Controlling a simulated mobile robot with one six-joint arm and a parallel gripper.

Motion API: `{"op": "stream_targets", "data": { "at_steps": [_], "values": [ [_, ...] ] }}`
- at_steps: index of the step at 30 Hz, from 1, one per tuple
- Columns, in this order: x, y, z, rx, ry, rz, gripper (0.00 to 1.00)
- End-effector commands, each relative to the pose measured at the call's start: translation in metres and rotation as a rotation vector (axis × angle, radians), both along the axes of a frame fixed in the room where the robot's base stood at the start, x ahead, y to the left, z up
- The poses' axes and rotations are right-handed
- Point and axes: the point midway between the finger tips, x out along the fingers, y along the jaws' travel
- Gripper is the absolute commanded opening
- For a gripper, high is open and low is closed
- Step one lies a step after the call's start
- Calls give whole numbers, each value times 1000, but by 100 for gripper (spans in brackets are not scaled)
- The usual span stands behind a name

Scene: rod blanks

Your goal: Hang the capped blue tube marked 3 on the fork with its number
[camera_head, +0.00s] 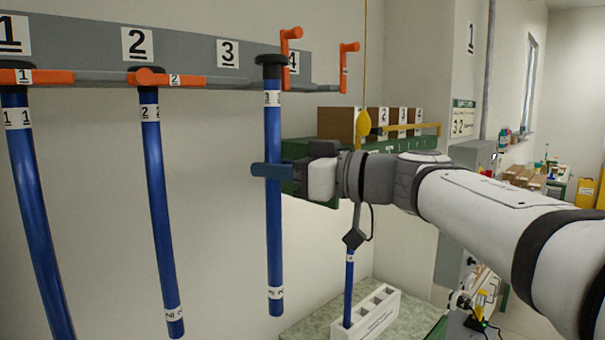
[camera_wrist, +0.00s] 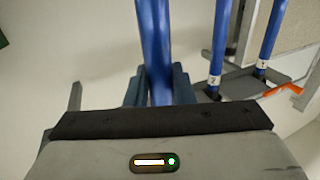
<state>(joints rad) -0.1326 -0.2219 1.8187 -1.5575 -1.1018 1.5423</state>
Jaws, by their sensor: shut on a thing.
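My gripper (camera_head: 272,170) is shut on a blue tube (camera_head: 273,220) around its middle. The tube hangs nearly upright, with a black cap (camera_head: 270,60) and a white band that appears to read 3 near the top. In the wrist view, the tube (camera_wrist: 155,45) stands between my fingers (camera_wrist: 158,88). The number 3 plate (camera_head: 228,52) is on the grey rail, left of the cap. The cap is at about the height of the grey fork bars (camera_head: 230,81), slightly above them. A raised orange latch (camera_head: 290,45) is just right of it. I cannot tell whether the cap touches the fork.
Blue tubes 1 (camera_head: 35,200) and 2 (camera_head: 157,190) hang at left, behind lowered orange latches. Another orange latch (camera_head: 347,60) stands raised at right. A blue tube (camera_head: 349,285) stands in a white rack (camera_head: 375,318) below. A green shelf (camera_head: 300,152) with boxes is behind my gripper.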

Motion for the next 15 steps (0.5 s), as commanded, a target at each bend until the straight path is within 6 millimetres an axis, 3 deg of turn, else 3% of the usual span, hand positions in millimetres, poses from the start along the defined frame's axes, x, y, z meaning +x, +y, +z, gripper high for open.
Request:
{"op": "stream_targets", "data": {
  "at_steps": [15],
  "values": [
    [24,29,-1,0,0,2,0]
  ]
}}
